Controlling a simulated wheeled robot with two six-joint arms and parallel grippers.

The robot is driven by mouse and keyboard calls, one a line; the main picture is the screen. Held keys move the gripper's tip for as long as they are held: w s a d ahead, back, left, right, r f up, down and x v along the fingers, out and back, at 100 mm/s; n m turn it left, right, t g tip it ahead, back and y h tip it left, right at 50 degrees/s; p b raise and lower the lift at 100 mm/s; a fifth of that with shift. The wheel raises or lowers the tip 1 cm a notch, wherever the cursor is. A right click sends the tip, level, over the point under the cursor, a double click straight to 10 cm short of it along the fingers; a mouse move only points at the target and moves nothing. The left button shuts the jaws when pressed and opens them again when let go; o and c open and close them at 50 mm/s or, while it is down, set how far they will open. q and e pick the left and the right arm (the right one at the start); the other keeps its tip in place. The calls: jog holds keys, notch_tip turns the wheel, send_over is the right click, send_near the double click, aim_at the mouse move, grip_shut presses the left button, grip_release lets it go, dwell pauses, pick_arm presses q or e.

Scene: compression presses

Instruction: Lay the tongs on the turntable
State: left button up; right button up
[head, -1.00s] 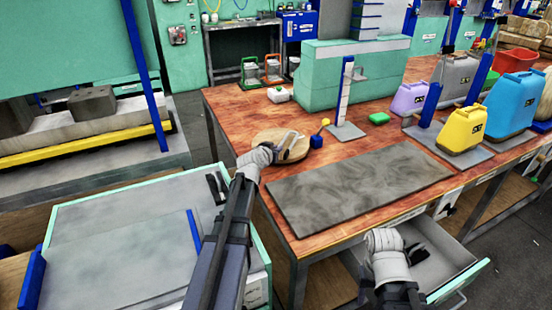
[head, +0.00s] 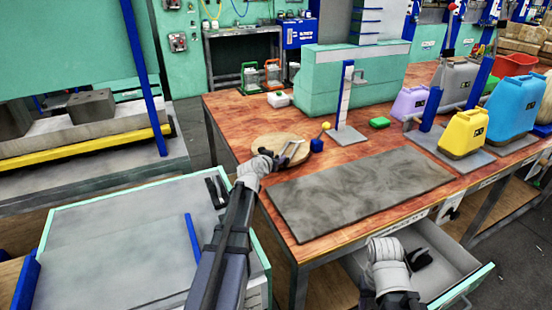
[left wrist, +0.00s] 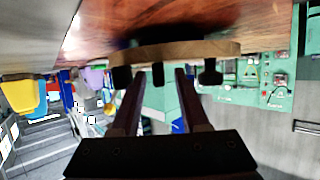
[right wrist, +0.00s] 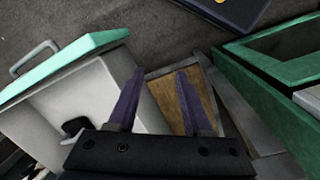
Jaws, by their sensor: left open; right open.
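The turntable (head: 268,140) is a round pale wooden disc on the red-brown table; its edge shows in the left wrist view (left wrist: 190,51). A pale grey pronged shape, seemingly the tongs (head: 292,150), lies over the turntable's right part. In the left wrist view several dark ends (left wrist: 210,73) stand out from the disc, probably parts of the tongs. My left gripper (left wrist: 159,73) is open beside the turntable, pointing at it, with nothing clearly between its fingers. My right gripper (right wrist: 160,72) is open and empty over the drawer area at the table's front.
A grey slab (head: 360,195) lies right of the turntable. An open drawer (head: 445,260) sticks out below the table, holding a black thing (right wrist: 75,127). Jugs (head: 465,132) stand at the right.

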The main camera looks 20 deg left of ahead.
pick_arm(q)
jog(key=shift+r+p, duration=0.3)
jog(key=shift+p, duration=0.05)
jog(key=p+v, duration=0.4)
jog(key=v, duration=0.8)
jog(key=shift+f, duration=0.2)
